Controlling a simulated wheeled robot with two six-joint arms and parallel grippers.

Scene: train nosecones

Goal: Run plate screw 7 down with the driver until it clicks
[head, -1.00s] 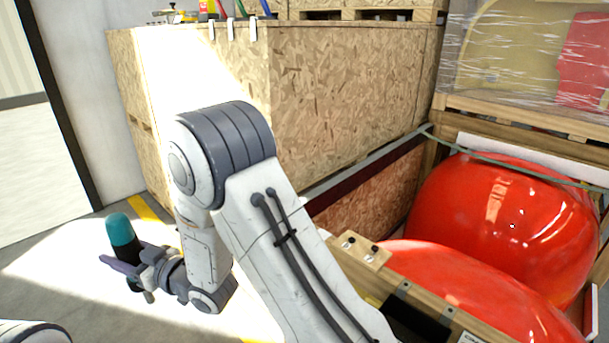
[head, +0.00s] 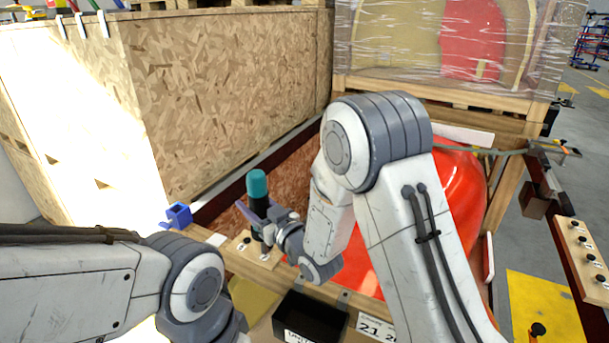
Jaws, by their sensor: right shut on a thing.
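The driver (head: 257,184) has a teal top and a dark body. It stands nearly upright in my right gripper (head: 262,213), which is shut around its body. Its lower end is over or against a small light wooden plate (head: 238,247) on the crate's front edge; I cannot tell whether it touches a screw. Which one is screw 7 cannot be read. My left arm comes in at the lower left; its gripper is out of view.
A black bin (head: 303,313) hangs at the crate's front. A blue holder (head: 178,215) sits on the edge at left. Red nosecones (head: 460,195) lie behind my right arm. Another wooden plate (head: 574,236) with several dark knobs is at right. A large chipboard crate (head: 230,90) stands behind.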

